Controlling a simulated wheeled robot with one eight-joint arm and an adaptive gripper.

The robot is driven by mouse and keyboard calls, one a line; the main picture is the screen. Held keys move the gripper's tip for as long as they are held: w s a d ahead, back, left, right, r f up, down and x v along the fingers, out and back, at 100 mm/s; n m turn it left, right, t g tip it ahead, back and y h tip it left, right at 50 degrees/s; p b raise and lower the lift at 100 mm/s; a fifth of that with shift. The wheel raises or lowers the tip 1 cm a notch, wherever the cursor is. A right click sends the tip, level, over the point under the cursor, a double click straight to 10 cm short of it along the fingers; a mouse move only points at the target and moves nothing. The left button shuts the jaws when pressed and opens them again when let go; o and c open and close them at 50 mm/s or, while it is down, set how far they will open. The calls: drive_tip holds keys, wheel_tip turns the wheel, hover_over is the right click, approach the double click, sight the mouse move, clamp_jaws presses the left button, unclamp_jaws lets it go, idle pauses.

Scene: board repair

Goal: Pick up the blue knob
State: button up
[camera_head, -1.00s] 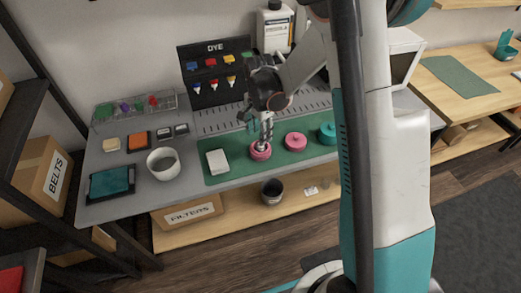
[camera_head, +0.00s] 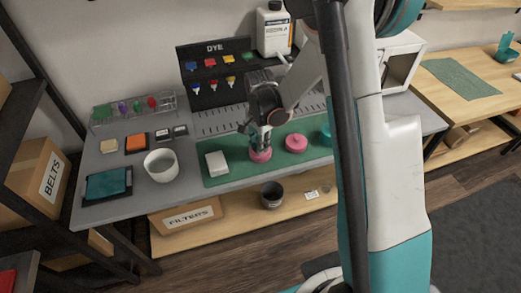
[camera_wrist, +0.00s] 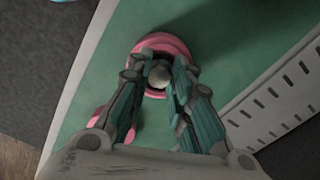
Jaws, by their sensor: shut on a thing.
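My gripper (camera_head: 261,143) points down over a pink round piece (camera_head: 260,156) on the green mat (camera_head: 228,175). In the wrist view, my gripper (camera_wrist: 159,77) is shut on a pale grey rounded knob (camera_wrist: 159,74) at the centre of that pink piece (camera_wrist: 178,44). The knob looks grey rather than blue. Its lower part is hidden by the fingers and the pink rim. I cannot tell whether the piece is lifted off the mat. No clearly blue knob shows on the mat.
A second pink piece (camera_head: 296,142) and a teal round thing (camera_head: 325,136) are to the right. A white block (camera_head: 216,163) and white bowl (camera_head: 161,165) are to the left. The dye rack (camera_head: 215,62) and a white bottle (camera_head: 273,28) stand behind.

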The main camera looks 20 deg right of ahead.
drive_tip(key=shift+r, duration=0.1)
wheel_tip(320, 180, up, 20)
drive_tip(key=p, duration=0.6)
drive_tip(key=shift+p, duration=0.4)
drive_tip(key=shift+w, duration=0.1)
idle(0.4)
